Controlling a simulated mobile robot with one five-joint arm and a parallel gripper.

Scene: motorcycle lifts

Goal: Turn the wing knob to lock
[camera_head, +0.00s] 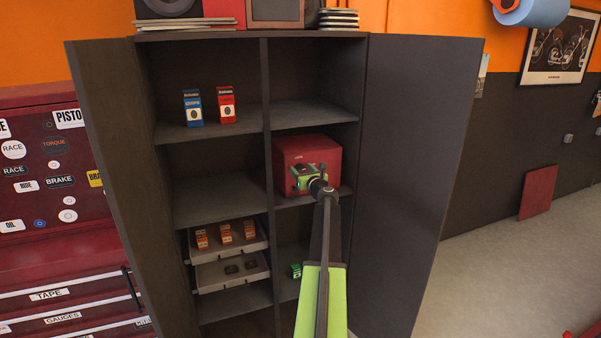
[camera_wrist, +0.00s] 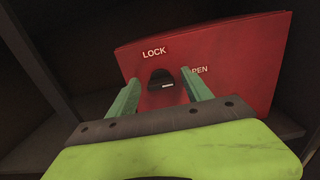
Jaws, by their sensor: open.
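The wing knob (camera_wrist: 161,82) is a dark piece with a pale mark on the front of a red box (camera_wrist: 235,55). In the wrist view a LOCK label is above it and a partly covered label ending in PEN is to its right. My gripper (camera_wrist: 158,90) is open, with one green finger on each side of the knob. I cannot tell whether the fingers touch it. In the head view the red box (camera_head: 320,150) stands on a middle shelf of the cabinet's right column, and my gripper (camera_head: 306,177) is at its front, hiding the knob.
The dark cabinet's doors (camera_head: 415,180) stand open on both sides. Blue (camera_head: 192,108) and red (camera_head: 226,105) small boxes stand on the upper left shelf. A centre divider (camera_head: 267,150) runs close to my gripper's left.

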